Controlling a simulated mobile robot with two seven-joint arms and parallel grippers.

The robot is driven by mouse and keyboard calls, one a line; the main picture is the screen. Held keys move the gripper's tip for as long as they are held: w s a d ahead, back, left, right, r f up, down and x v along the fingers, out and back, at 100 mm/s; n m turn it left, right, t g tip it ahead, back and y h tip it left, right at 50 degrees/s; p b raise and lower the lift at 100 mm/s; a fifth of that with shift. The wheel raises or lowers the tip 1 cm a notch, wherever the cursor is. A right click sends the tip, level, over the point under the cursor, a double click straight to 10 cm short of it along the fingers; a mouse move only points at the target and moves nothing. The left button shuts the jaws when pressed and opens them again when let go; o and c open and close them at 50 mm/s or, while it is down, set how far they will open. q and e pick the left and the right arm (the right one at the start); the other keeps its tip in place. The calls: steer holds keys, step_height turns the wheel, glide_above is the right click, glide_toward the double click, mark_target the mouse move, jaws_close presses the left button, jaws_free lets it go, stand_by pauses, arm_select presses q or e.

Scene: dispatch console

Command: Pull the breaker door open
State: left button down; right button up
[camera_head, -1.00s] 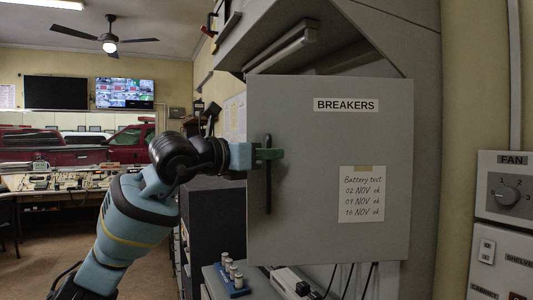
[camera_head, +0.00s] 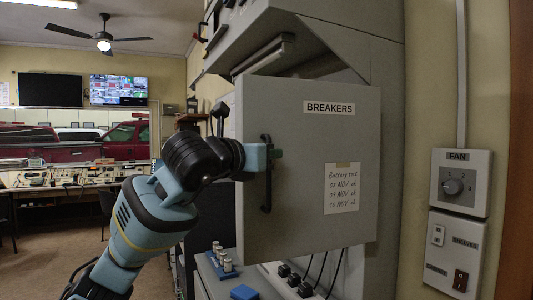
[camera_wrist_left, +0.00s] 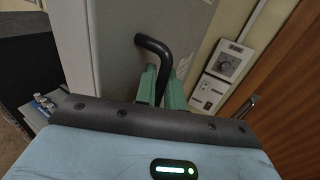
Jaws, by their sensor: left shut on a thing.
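The grey breaker door (camera_head: 290,215) carries a "BREAKERS" label and a taped battery-test note. It stands swung out from the cabinet (camera_head: 385,130), with plugs and cables showing below it. Its black vertical bar handle (camera_head: 267,190) is near the door's left edge. My left gripper (camera_head: 276,152) comes in from the left and is shut on the handle's upper part. In the left wrist view, the green fingers (camera_wrist_left: 160,85) are on either side of the black handle (camera_wrist_left: 152,45). My right gripper is not in view.
A fan control panel (camera_head: 461,184) with a knob is on the wall at right, above a switch panel (camera_head: 455,255). Below the door are a rack of small cylinders (camera_head: 222,262) and a blue block (camera_head: 244,292) on a ledge. Open floor lies at left.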

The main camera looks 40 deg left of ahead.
arm_select(q)
steer(key=shift+s+d+r, duration=0.1)
steer(key=shift+d, duration=0.15)
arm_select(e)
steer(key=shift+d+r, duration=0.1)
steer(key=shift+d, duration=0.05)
arm_select(q)
steer(key=c, duration=1.6)
jaws_free()
steer(key=shift+c, duration=0.2)
